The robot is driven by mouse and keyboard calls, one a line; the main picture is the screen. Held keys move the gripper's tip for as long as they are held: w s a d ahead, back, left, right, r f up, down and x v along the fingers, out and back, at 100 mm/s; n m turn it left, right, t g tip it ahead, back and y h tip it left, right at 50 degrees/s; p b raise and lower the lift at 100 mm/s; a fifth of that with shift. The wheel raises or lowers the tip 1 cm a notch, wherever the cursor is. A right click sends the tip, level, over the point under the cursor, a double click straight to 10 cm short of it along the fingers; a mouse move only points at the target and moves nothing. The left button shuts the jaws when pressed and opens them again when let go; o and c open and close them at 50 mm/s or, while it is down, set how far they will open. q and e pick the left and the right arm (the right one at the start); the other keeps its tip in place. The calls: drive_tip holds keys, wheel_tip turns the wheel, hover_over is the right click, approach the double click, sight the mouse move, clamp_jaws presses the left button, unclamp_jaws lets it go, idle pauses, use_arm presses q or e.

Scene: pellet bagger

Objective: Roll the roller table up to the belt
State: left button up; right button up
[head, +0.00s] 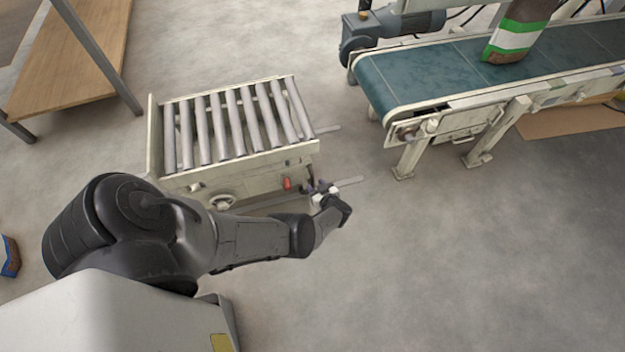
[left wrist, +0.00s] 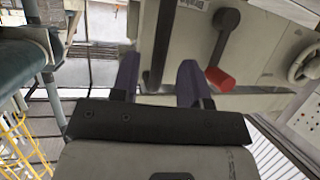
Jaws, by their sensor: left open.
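The roller table (head: 172,184), a cream frame with several grey rollers, stands left of the belt (head: 430,75), with a floor gap between them. The belt is teal on a cream frame. My left gripper (head: 325,191) is at the table's near right corner, right of a red-tipped lever (head: 287,183). In the left wrist view the gripper (left wrist: 160,82) is open, its purple fingers apart with a dark upright bar (left wrist: 160,45) seen between them; I cannot tell whether they touch it. The red lever tip (left wrist: 219,78) is right of the fingers. My right gripper is out of view.
A handwheel (head: 222,201) is on the table's near side. A bag (head: 515,32) stands on the belt and a motor (head: 385,27) is at its far side. A wooden bench (head: 70,60) is behind left. Floor in front of the belt (head: 450,250) is clear.

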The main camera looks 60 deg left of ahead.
use_arm(q)
drive_tip(key=p+v, duration=0.3)
drive_tip(key=v, duration=0.7)
drive_tip(key=shift+s+f, duration=0.1)
drive_tip(key=shift+f, duration=0.05)
